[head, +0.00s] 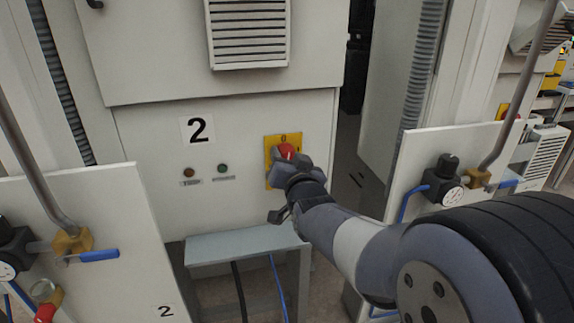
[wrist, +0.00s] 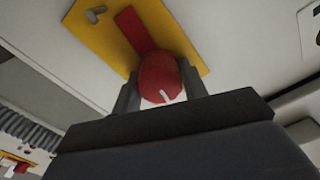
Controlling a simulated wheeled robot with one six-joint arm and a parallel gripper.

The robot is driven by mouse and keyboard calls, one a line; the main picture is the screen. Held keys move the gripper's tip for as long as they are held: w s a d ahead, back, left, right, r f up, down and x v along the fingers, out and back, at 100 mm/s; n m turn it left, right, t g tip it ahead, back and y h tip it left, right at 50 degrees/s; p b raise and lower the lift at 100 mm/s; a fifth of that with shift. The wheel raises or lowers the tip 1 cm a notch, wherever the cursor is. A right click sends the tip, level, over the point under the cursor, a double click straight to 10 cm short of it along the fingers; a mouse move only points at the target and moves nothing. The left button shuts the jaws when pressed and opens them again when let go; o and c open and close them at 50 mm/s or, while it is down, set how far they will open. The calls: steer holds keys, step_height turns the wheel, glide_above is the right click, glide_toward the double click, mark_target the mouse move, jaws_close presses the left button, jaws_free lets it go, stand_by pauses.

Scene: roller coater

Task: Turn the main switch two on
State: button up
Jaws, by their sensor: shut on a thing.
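The main switch two is a red rotary knob (head: 286,150) on a yellow plate (head: 269,151), on the cabinet front to the right of the large "2" label (head: 198,130). My gripper (head: 284,163) is at the knob and hides much of it and the lower plate. In the wrist view, my gripper (wrist: 160,91) has one finger on each side of the red knob (wrist: 160,75) and is shut on it. A red bar runs from the knob across the yellow plate (wrist: 85,30). A small white mark shows on the knob. The plate's markings are too small to read surely.
A red button (head: 188,172) and a green button (head: 222,168) sit left of the switch. A grey ledge (head: 245,243) stands below. White panels with gauges and blue-handled valves (head: 100,255) flank the cabinet; the right panel (head: 465,150) is near my arm.

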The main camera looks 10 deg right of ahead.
steer(key=m+b, duration=0.1)
steer(key=b, duration=0.1)
steer(key=m+b, duration=0.2)
steer(key=shift+f+m, duration=0.3)
steer(key=m+b, duration=0.4)
steer(key=shift+m, duration=0.3)
steer(key=m+b, duration=0.3)
steer(key=shift+r+m+b, duration=0.2)
steer(key=shift+m+b, duration=0.7)
steer(key=shift+m, duration=1.4)
steer(key=o, duration=1)
